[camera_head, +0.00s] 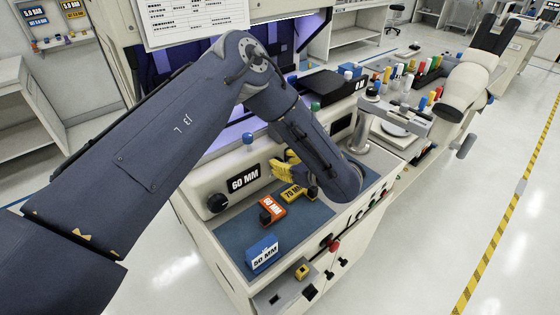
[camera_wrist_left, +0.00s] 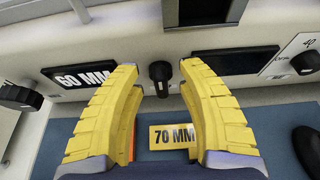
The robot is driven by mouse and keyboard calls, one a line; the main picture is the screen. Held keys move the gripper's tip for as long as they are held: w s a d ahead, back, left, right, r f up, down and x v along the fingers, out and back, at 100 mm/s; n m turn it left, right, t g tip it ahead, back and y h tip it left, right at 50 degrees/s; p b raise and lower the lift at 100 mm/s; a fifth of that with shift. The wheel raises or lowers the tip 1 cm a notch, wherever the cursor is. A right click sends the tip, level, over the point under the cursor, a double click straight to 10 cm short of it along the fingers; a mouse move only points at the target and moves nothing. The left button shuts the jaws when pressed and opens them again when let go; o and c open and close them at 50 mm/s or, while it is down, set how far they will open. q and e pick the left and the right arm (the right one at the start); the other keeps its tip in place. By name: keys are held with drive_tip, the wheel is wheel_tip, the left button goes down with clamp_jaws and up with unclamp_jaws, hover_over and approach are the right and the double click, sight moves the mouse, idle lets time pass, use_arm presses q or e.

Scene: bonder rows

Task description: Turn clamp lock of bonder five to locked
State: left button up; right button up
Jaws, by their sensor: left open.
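My left gripper (camera_head: 287,166) has yellow fingers and reaches down to the front panel of the bonder. In the left wrist view the left gripper (camera_wrist_left: 158,70) is open, one finger on each side of a small black lever knob (camera_wrist_left: 160,76) on the panel. The knob looks upright and sits between the fingertips, with gaps on both sides. I cannot read any marking beside it or the bonder's number. In the head view the gripper and forearm hide this knob. My right gripper is not in view.
A 60 MM display (camera_head: 244,178) and a round black knob (camera_head: 218,203) are left of the gripper. Orange (camera_head: 272,210), yellow 70 MM (camera_head: 292,192) and blue 50 MM (camera_head: 262,254) blocks lie on the blue mat (camera_head: 232,236). A microscope (camera_head: 465,85) stands right.

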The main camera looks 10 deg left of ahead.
use_arm(q)
drive_tip(key=shift+x, duration=1)
clamp_jaws()
